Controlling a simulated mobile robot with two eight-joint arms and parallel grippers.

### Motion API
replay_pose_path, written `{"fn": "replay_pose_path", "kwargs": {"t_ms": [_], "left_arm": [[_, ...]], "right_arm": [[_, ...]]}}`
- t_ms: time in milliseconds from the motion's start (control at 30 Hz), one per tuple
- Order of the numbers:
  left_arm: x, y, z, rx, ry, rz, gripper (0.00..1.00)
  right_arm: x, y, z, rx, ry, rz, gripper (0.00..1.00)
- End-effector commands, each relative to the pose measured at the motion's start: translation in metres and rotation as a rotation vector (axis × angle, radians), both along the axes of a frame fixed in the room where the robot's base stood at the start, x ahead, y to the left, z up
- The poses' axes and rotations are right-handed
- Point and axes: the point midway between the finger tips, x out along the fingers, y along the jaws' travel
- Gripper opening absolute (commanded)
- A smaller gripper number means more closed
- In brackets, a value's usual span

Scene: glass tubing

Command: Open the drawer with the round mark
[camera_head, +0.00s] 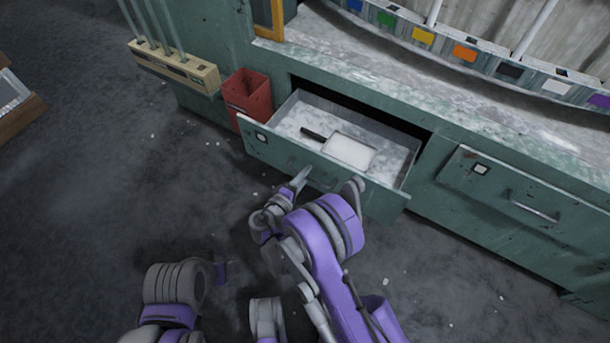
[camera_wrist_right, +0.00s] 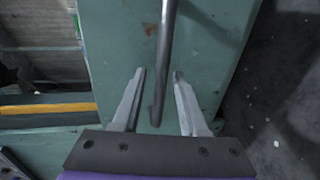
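The left drawer (camera_head: 285,158) stands pulled out of the green bench. Its front carries a small pale label (camera_head: 262,137) with a dark mark that looks round. My right gripper (camera_head: 328,181) is at this drawer's front. In the right wrist view, my right gripper's fingers (camera_wrist_right: 157,88) are apart, with the grey bar handle (camera_wrist_right: 166,40) running between them and a gap on each side. The right drawer (camera_head: 525,198) is shut; its label (camera_head: 480,169) bears a mark too small to read surely. My left arm shows at lower left; its fingers are not clear.
A flat pale tool with a black handle (camera_head: 347,150) lies in the open drawer. A red bin (camera_head: 247,97) stands left of the drawer, beside a beige rack (camera_head: 175,68) holding glass tubes. The dark floor in front is mostly clear.

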Motion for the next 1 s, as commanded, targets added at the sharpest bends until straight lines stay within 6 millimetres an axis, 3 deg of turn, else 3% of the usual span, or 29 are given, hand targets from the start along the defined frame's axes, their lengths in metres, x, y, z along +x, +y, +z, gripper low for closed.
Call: {"fn": "replay_pose_path", "kwargs": {"t_ms": [367,800,1000], "left_arm": [[0.0,0.0,0.001,0.0,0.0,0.0,0.5],[-0.002,0.0,0.015,0.0,-0.004,0.0,0.5],[-0.003,0.0,0.018,0.0,-0.004,0.0,0.5]], "right_arm": [[-0.004,0.003,0.001,0.001,0.001,0.001,0.47],[-0.068,0.047,0.018,0.001,0.0,0.003,0.47],[-0.085,0.057,0.021,0.0,0.0,0.0,0.47]]}}
